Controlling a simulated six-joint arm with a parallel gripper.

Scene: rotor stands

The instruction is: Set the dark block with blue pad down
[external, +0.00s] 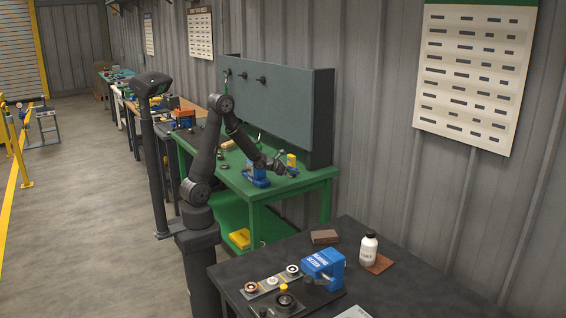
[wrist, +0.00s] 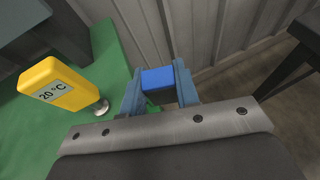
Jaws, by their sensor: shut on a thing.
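In the wrist view, the block's blue pad (wrist: 158,78) shows between the two blue-grey fingers of my gripper (wrist: 159,88). My gripper is shut on this block, and a darker part shows just below the pad. Most of the block is hidden by the fingers and the gripper's metal plate. In the external view, my gripper (external: 281,166) is over the right part of the green table (external: 312,181). The block is too small to make out there. I cannot tell from these frames whether the block touches the table.
A yellow "20 °C" unit (wrist: 60,84) with a round metal tip is left of my gripper; it also shows in the external view (external: 291,160). A blue fixture (external: 257,174) stands on the green table. A grey-green panel (external: 270,108) rises behind. A dark bench (external: 395,285) is in front.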

